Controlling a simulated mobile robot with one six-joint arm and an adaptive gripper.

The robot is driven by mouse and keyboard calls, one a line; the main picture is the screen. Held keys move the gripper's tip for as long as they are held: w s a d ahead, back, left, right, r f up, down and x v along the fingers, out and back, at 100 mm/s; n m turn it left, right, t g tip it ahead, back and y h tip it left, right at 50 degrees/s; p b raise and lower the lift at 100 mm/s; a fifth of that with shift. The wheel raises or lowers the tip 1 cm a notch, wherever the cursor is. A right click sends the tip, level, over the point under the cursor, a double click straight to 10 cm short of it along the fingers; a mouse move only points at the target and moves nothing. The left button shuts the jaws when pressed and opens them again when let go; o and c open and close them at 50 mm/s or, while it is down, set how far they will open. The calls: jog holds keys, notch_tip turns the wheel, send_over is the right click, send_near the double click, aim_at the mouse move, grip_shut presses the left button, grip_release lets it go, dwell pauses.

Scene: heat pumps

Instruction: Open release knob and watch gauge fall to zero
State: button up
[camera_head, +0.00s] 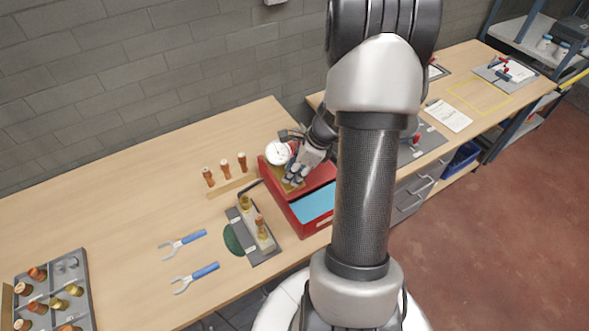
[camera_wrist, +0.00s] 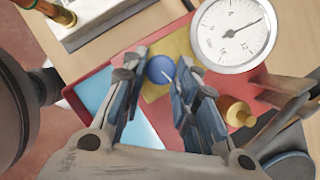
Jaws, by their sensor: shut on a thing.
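The round white gauge (camera_head: 278,152) sits on the red box at mid-table; it also shows in the wrist view (camera_wrist: 222,42). Its needle points to the upper right of that picture, and I cannot read the exact value. A blue knob with a white mark (camera_wrist: 160,69) sits on the yellowish plate below and left of the gauge. My gripper (camera_wrist: 159,72) is shut on this blue knob, with a finger on each side. In the head view my gripper (camera_head: 294,175) is over the plate and hides the knob.
A red box (camera_head: 308,215) with a blue inside lies under the gripper. A brass fitting (camera_wrist: 236,111) is close to the right finger. A dark fixture (camera_head: 253,236), blue-handled tools (camera_head: 183,246) and a wooden rack (camera_head: 232,186) stand left.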

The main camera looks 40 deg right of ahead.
jog(key=n+p, duration=0.1)
jog(key=n, duration=0.1)
jog(key=n+g+y+p, duration=0.1)
jog(key=n, duration=0.1)
jog(key=shift+w+d+r+n, duration=0.1)
jog(key=shift+w+d+n, duration=0.1)
jog(key=shift+n, duration=0.2)
jog(key=n+g, duration=0.1)
jog(key=n, duration=0.1)
jog(key=n+y+p, duration=0.1)
jog(key=n, duration=0.1)
jog(key=shift+w+d+n+g, duration=0.1)
jog(key=shift+w+n+g, duration=0.1)
jog(key=shift+n+g, duration=0.15)
jog(key=o, duration=1.1)
jog(key=shift+c, duration=0.2)
jog(key=v, duration=0.7)
jog(key=shift+d+r, duration=0.2)
jog(key=shift+r, duration=0.15)
